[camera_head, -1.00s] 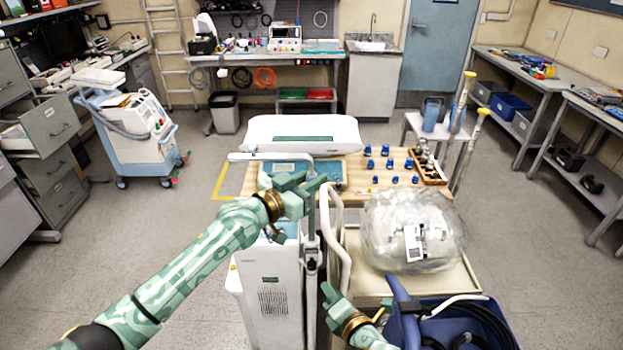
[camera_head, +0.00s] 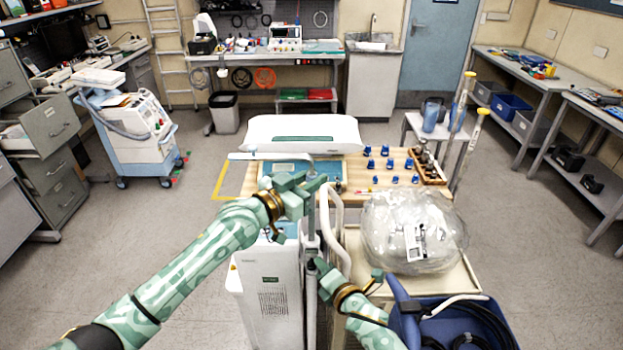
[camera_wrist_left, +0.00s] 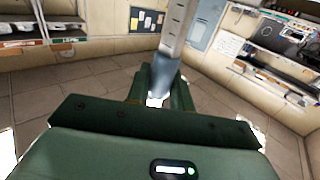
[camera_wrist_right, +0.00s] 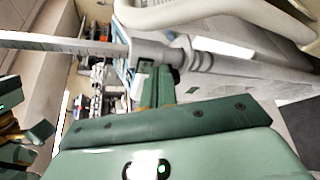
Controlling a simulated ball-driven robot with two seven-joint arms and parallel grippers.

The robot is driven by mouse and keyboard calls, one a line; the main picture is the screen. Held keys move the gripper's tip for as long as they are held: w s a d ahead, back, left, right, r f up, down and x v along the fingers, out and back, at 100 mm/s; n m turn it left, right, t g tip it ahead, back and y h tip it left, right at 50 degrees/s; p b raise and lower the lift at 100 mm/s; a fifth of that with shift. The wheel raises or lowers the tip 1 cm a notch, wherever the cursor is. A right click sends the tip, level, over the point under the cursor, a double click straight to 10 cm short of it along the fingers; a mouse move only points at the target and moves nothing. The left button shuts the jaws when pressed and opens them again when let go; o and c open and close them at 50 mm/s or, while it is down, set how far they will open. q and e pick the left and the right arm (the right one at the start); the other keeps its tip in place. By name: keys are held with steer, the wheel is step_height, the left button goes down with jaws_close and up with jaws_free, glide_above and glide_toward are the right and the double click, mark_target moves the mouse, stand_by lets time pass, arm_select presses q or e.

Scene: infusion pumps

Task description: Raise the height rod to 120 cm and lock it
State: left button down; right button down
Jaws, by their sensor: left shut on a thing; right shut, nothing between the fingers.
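The height rod (camera_wrist_left: 178,30) stands upright on the white scale column in the head view, its flat arm (camera_head: 262,157) pointing left near the top. My left gripper (camera_head: 316,188) is shut on the rod below that arm. In the left wrist view the rod, with graduation marks, runs between the fingers. My right gripper (camera_head: 319,267) is shut and empty, low beside the rod. In the right wrist view the grey rod collar (camera_wrist_right: 150,54) lies just ahead of its fingers, with a small dark knob (camera_wrist_right: 176,74) close to the fingertips. I cannot read the height.
A white scale housing (camera_head: 272,290) stands below my left arm. A curved pale handrail (camera_head: 340,240) runs right of the rod. A bagged clear item (camera_head: 395,225) sits on a cart beside a blue bin (camera_head: 470,312). The wooden table (camera_head: 360,180) behind holds blue pieces.

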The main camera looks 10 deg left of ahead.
steer(key=shift+a+f, duration=0.35)
steer(key=shift+a, duration=0.1)
stand_by(1.2)
steer(key=shift+d+f, duration=0.4)
steer(key=shift+f, duration=0.3)
stand_by(0.4)
stand_by(0.3)
steer(key=s+d, duration=0.2)
steer(key=s, duration=0.3)
steer(key=shift+s+f, duration=0.15)
steer(key=shift+s, duration=0.25)
